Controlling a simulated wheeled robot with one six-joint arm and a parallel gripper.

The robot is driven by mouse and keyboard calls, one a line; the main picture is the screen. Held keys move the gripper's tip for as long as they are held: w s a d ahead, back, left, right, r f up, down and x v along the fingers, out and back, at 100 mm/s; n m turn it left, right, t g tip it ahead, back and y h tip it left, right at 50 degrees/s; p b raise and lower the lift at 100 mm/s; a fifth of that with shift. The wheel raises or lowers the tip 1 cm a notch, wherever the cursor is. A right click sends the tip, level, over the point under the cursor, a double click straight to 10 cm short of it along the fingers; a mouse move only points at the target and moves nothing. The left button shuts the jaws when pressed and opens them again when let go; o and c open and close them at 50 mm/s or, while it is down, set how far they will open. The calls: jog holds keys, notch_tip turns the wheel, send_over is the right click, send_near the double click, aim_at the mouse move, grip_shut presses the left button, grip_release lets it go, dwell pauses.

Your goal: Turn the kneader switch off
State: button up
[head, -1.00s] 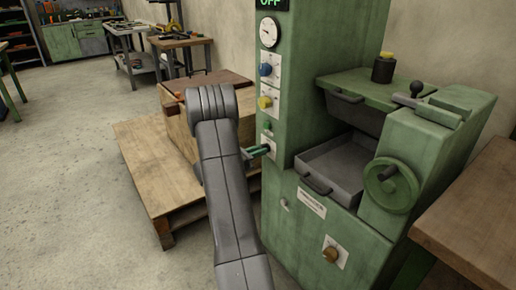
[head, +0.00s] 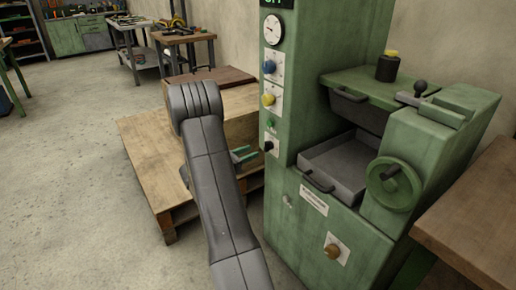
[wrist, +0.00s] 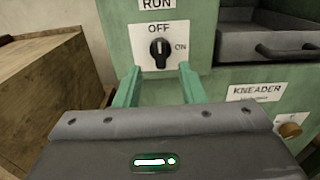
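The kneader switch (wrist: 160,53) is a black knob on a white plate marked OFF at the top and ON at the right. In the wrist view its handle stands upright, pointing at OFF. In the head view the switch (head: 268,146) sits low on the green machine's column (head: 283,167). My gripper (wrist: 159,72) is open, with its two green fingers apart and nothing between them. In the head view my gripper (head: 245,154) is just left of the switch, with a gap between the fingertips and the plate.
Blue (head: 268,67) and yellow (head: 267,99) knobs and a gauge (head: 273,30) are above the switch. A lower brown knob (head: 333,251), handwheel (head: 393,184) and grey tray (head: 336,166) are to the right. A wooden pallet (head: 150,160) with a crate stands behind my arm.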

aim_at(264, 147)
jog(key=p+v, duration=0.1)
jog(key=v, duration=0.7)
jog(key=shift+d, duration=0.1)
jog(key=b+x, duration=0.2)
jog(key=x, duration=1.2)
jog(key=shift+m+b, duration=0.3)
jog(key=shift+b, duration=0.15)
